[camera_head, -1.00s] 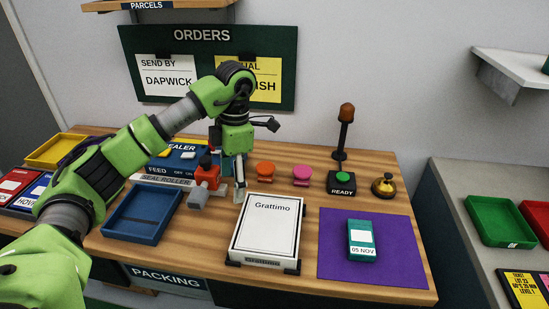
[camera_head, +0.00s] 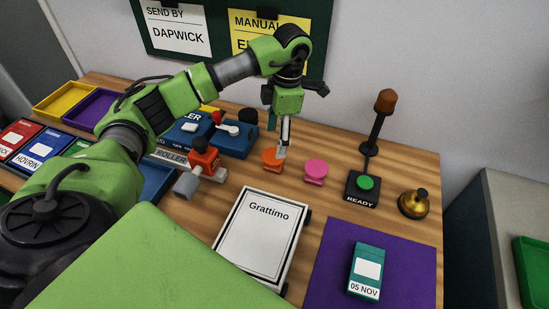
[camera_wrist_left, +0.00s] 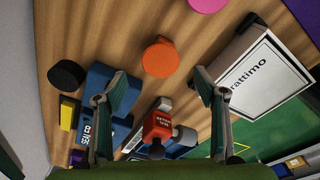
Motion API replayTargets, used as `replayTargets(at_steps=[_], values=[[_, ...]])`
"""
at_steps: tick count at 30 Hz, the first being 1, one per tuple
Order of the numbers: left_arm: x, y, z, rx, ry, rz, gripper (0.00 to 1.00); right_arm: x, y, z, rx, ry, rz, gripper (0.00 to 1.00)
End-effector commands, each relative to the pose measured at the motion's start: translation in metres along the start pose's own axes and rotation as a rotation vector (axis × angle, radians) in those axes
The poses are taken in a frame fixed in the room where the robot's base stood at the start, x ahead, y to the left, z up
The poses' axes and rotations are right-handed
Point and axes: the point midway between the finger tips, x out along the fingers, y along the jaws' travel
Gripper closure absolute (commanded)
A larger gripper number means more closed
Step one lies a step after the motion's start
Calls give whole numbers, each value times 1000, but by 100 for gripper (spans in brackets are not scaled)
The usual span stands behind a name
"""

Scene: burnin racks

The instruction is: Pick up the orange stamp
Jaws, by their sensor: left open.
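The orange stamp (camera_head: 272,160) stands upright on the wooden table, left of the pink stamp (camera_head: 316,171). In the left wrist view the orange stamp (camera_wrist_left: 160,58) lies beyond the open fingertips, roughly between them. My left gripper (camera_head: 283,150) is at the orange stamp's right side in the head view and hides part of it; whether they touch cannot be told. The left gripper's two fingers (camera_wrist_left: 158,90) are spread apart with nothing held between them. My right gripper is in neither view.
A white Grattimo board (camera_head: 262,238) lies in front of the stamps. The red seal roller (camera_head: 204,158) and the blue sealer (camera_head: 233,138) are to the left. The green READY button (camera_head: 364,183), lamp and brass bell (camera_head: 413,203) stand to the right.

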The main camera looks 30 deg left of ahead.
Motion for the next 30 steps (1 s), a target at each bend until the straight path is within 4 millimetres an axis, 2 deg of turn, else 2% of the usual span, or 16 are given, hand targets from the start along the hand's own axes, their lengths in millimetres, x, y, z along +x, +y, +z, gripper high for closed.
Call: replayTargets(at_steps=[3, 11, 15, 18, 22, 27, 28, 30], values=[[18, 0, -1, 0, 2, -3, 36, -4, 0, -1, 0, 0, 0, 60], [37, -1, -1, 1, 2, -3, 36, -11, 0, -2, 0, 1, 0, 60], [58, -3, -3, 1, 3, -4, 36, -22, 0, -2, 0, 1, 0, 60], [72, -2, -2, 1, 1, -3, 36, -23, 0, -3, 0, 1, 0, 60], [80, -2, -1, 2, 0, -1, 36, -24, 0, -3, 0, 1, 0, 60], [80, -2, -1, 2, 0, 0, 36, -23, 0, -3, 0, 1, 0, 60], [80, -2, -1, 2, 0, 0, 38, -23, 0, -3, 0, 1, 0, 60], [80, -2, -1, 2, 0, 0, 56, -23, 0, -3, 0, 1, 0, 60]])
